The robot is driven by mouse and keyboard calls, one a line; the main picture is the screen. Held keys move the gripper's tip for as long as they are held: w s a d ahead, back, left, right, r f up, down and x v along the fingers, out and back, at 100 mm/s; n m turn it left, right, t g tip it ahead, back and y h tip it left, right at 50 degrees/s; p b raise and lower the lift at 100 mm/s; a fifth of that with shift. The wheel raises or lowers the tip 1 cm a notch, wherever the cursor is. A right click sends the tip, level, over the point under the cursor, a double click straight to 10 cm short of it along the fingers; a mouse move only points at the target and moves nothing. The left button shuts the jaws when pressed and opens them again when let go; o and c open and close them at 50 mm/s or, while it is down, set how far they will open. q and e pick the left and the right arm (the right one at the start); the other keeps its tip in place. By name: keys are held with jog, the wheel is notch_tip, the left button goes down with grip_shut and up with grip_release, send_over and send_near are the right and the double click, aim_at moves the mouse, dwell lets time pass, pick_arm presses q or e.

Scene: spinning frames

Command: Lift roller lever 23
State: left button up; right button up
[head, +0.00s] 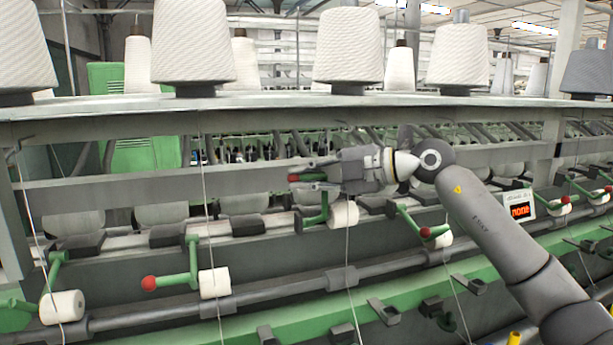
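Several green roller levers with red knobs and white rollers line the machine; no number shows on them. The middle lever (314,216) has its red knob (293,178) higher than its white roller (344,214). My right gripper (303,176) comes in from the right at this knob. Its two fingers point left, one above and one below the knob, with gaps visible, so it looks open. Whether a finger touches the knob cannot be told. Another lever (193,262) at left has its knob (149,283) about level with its roller (214,283). My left gripper is not in view.
A grey beam (130,196) runs behind my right gripper. Large white yarn cones (355,46) stand on the shelf (270,108) above. Thin yarns hang down in front of the machine. A small red display (520,210) sits to the right of my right arm.

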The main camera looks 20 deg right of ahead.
jog(key=o, duration=0.4)
jog(key=shift+w+d+r, duration=0.15)
jog(key=shift+w+d, duration=0.1)
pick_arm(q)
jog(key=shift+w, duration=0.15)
pick_arm(e)
jog(key=shift+o, duration=0.3)
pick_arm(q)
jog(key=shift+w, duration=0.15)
pick_arm(e)
jog(key=shift+w+f, duration=0.1)
jog(key=shift+f, duration=0.1)
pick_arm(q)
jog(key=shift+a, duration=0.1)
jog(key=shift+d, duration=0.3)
pick_arm(e)
jog(key=v, duration=1.2)
jog(key=shift+a+r, duration=0.15)
jog(key=shift+a, duration=0.05)
